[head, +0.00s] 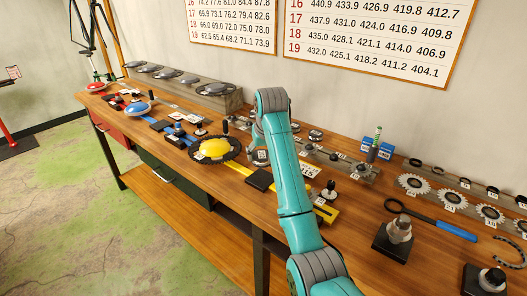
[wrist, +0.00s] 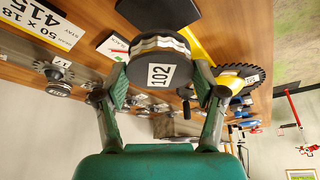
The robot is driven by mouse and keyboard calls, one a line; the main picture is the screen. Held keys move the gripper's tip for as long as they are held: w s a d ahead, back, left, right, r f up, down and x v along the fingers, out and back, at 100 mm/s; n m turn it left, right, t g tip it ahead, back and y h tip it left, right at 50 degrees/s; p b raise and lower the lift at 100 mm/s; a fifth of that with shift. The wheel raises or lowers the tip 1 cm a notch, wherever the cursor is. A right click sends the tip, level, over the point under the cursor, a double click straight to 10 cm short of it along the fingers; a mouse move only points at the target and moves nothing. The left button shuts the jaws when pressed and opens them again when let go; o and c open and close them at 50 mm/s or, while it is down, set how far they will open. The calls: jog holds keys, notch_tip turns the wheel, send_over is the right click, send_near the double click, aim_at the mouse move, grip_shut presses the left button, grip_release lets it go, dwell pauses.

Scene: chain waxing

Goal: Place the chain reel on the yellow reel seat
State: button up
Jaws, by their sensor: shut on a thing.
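My gripper (wrist: 160,90) is shut on the chain reel (wrist: 150,48), a dark round reel with silvery layers and a white label reading 102. The reel sits between both fingers, raised above the wooden bench. In the head view my teal arm hides most of my gripper, and the reel (head: 259,157) shows just left of the arm. A long yellow base (head: 240,168) runs along the bench beneath, with a yellow dome in a black toothed ring (head: 214,149) at its far end. In the wrist view yellow (wrist: 200,45) shows right behind the reel. I cannot tell which part is the seat.
A black block (head: 260,180) and a 415 label card (head: 309,170) lie near the yellow base. Blue (head: 177,132) and red (head: 118,103) stations stand farther left. Sprockets (head: 414,184), a blue-handled tool (head: 430,220) and a dark block with a metal top (head: 395,238) are at right.

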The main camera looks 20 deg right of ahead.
jog(key=shift+f, duration=2.85)
